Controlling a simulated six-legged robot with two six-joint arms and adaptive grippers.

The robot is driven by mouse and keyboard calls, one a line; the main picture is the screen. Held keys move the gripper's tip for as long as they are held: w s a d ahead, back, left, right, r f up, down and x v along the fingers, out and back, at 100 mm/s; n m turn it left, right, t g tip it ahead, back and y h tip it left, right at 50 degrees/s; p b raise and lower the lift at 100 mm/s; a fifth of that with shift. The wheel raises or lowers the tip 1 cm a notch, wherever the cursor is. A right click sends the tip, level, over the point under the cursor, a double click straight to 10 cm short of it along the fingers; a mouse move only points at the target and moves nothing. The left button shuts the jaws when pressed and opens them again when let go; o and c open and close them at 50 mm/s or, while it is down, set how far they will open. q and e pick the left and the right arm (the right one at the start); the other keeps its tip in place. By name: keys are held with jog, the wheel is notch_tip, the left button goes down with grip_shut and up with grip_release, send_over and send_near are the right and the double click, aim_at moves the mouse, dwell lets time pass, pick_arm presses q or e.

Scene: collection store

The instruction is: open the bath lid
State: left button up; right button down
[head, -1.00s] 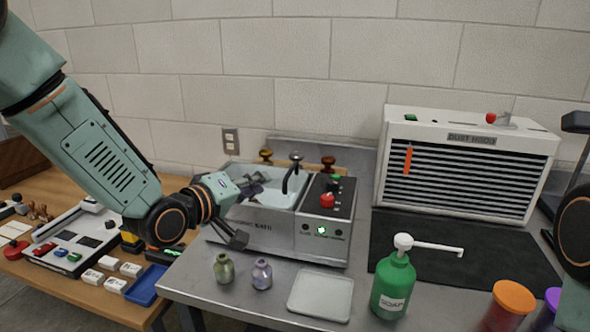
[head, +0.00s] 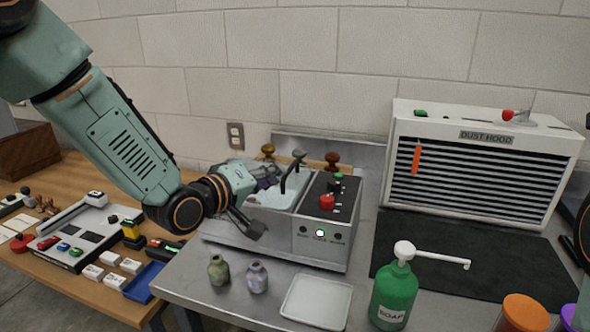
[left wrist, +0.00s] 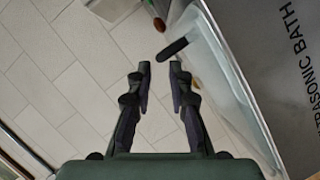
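The ultrasonic bath (head: 270,243) is a grey metal box on the steel bench, with its label also in the left wrist view (left wrist: 300,75). Its pale, see-through lid (head: 270,198) appears to lie closed over the basin. A black bar handle (head: 290,178) stands up from the lid; in the left wrist view the handle (left wrist: 172,48) is just beyond the fingertips, nearer the right finger. My left gripper (head: 266,182) is over the left part of the lid. In the left wrist view its fingers (left wrist: 160,68) are apart with nothing between them. My right gripper is out of view.
A control panel with a red knob (head: 327,202) and green light is right of the lid. Two small vases (head: 257,277), a white tray (head: 317,302) and a green soap bottle (head: 394,295) stand in front. Brown-knobbed items (head: 332,160) are behind. The dust hood (head: 480,170) is at right.

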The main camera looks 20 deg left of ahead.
aim_at(290, 168)
pick_arm(q)
jog(key=shift+w, duration=0.3)
jog(key=x, duration=0.6)
jog(key=shift+w+d+f, duration=0.1)
jog(key=shift+w+f, duration=0.05)
jog(key=shift+s+r, duration=0.3)
jog(key=shift+w+f, duration=0.2)
jog(key=shift+w, duration=0.15)
jog(key=shift+c, duration=2)
jog(key=shift+s, duration=0.1)
grip_shut()
